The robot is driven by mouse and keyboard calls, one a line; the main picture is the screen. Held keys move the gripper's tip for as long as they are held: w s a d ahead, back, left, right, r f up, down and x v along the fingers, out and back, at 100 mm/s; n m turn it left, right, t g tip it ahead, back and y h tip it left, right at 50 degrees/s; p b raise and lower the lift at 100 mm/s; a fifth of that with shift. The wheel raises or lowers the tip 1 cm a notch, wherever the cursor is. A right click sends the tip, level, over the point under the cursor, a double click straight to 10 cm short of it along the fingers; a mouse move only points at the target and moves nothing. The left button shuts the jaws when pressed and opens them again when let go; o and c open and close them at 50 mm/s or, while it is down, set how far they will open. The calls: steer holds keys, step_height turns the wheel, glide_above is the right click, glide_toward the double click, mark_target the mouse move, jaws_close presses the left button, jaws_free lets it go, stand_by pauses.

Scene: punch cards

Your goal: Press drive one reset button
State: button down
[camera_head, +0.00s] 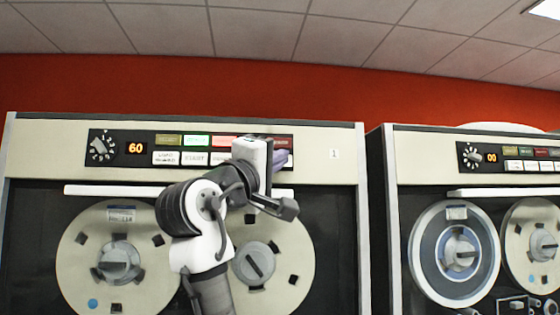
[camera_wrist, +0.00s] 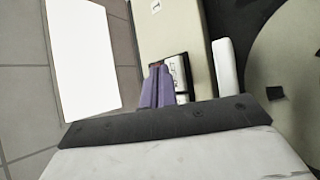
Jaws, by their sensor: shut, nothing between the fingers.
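Drive one is the left cabinet (camera_head: 345,225), marked with a small "1" label (camera_head: 334,154). Its dark control panel (camera_head: 125,148) holds a dial, an orange "60" display and two rows of buttons. A white START button (camera_head: 195,158) sits in the lower row. A white button (camera_head: 219,158) right of it is partly covered by my arm, and its label is not readable. No reset label can be read. My gripper (camera_head: 282,158) is shut and empty, at the panel's right end. In the wrist view, its purple fingers (camera_wrist: 157,88) overlap the panel beside white buttons (camera_wrist: 177,75); contact cannot be told.
A white bar (camera_head: 110,190) runs below the panel, above two tape reels (camera_head: 75,245). A second drive cabinet (camera_head: 420,180) with an "00" display stands to the right, past a narrow gap. A red wall (camera_head: 300,90) rises behind.

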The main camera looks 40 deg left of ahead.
steer(key=shift+w, duration=0.1)
steer(key=shift+w+a, duration=0.2)
steer(key=shift+a, duration=0.1)
steer(key=shift+w+a, duration=0.35)
steer(key=shift+a, duration=0.05)
stand_by(0.9)
steer(key=shift+s+d+b, duration=0.4)
steer(key=shift+s+d, duration=0.25)
steer(key=shift+d, duration=0.05)
steer(key=s+d+b, duration=0.2)
steer(key=s+d, duration=0.1)
steer(key=shift+s+d, duration=0.1)
steer(key=shift+d, duration=0.3)
stand_by(0.3)
steer(key=shift+f, duration=0.1)
stand_by(0.7)
